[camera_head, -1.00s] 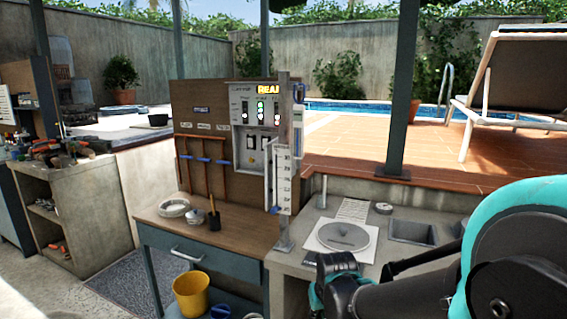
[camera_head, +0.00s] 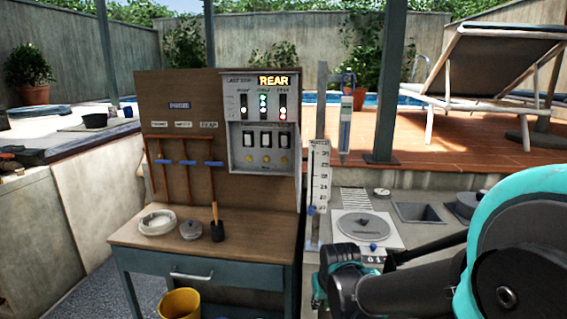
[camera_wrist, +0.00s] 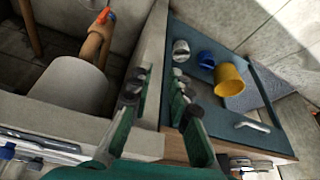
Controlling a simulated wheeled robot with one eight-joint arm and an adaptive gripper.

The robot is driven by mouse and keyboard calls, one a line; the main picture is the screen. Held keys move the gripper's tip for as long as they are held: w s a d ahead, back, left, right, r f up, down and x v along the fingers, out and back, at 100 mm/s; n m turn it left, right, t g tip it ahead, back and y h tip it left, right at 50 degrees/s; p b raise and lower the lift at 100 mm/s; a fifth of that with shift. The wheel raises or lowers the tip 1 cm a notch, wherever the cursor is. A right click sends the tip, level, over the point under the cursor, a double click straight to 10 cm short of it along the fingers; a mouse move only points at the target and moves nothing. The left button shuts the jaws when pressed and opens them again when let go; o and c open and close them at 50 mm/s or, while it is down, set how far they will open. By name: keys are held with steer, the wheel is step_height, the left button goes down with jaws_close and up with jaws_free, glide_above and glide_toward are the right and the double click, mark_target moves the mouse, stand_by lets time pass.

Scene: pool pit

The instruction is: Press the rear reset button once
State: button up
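The grey control box (camera_head: 264,125) is on the right part of an upright wooden board, with a lit yellow "REAR" sign (camera_head: 273,81) on top.
A vertical gauge (camera_head: 318,190) stands right of the box. A yellow bucket (camera_wrist: 229,80) sits on the bench's lower shelf. A stone counter (camera_head: 420,240) lies at right.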

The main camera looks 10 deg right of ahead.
jaws_close()
stand_by(1.2)
